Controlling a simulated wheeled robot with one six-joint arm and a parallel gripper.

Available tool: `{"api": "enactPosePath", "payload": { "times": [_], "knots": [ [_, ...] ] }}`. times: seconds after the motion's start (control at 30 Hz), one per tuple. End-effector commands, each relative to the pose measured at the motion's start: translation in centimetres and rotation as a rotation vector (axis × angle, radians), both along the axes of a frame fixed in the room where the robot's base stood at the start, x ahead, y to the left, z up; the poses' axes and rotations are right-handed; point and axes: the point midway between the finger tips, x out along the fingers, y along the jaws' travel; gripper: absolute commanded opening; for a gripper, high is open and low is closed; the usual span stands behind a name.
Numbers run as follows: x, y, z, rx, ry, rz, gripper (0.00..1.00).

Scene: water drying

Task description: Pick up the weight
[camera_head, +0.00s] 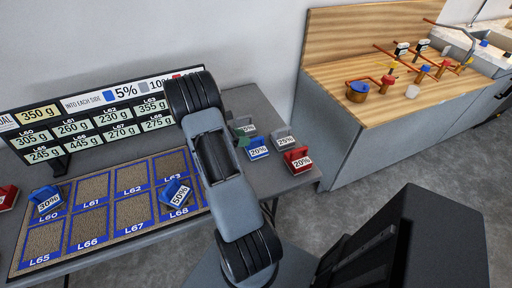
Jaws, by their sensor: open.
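Several small labelled blocks could be the weight; I cannot tell which one is meant. A blue block marked 20% (258,148), a grey one marked 25% (285,140) and a red one marked 20% (298,160) stand at the table's right end. A blue block marked 50% (176,192) sits tilted on the grid board between compartments L62 and L68. Another blue block (46,200) sits at L60. My arm crosses the middle of the view and hides part of the table. My gripper cannot be made out; a small greenish part beside the arm is unclear.
The grid board (75,240) with brown compartments covers much of the grey table, behind it a black sign with gram values (95,125). A red block (7,196) is at the left edge. A wooden-topped counter (440,92) with copper pipes stands right; grey floor lies between.

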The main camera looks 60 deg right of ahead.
Motion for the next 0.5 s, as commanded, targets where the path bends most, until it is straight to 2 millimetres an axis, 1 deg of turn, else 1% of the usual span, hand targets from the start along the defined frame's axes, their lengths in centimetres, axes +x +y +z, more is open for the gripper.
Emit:
{"api": "enactPosePath", "payload": {
  "times": [0.23, 0.5],
  "knots": [
    [-0.9, -1.0, -0.5, 0.002, 0.001, 0.001, 0.47],
    [-2.8, -3.5, -2.1, 0.001, 0.001, -0.001, 0.47]
  ]
}}
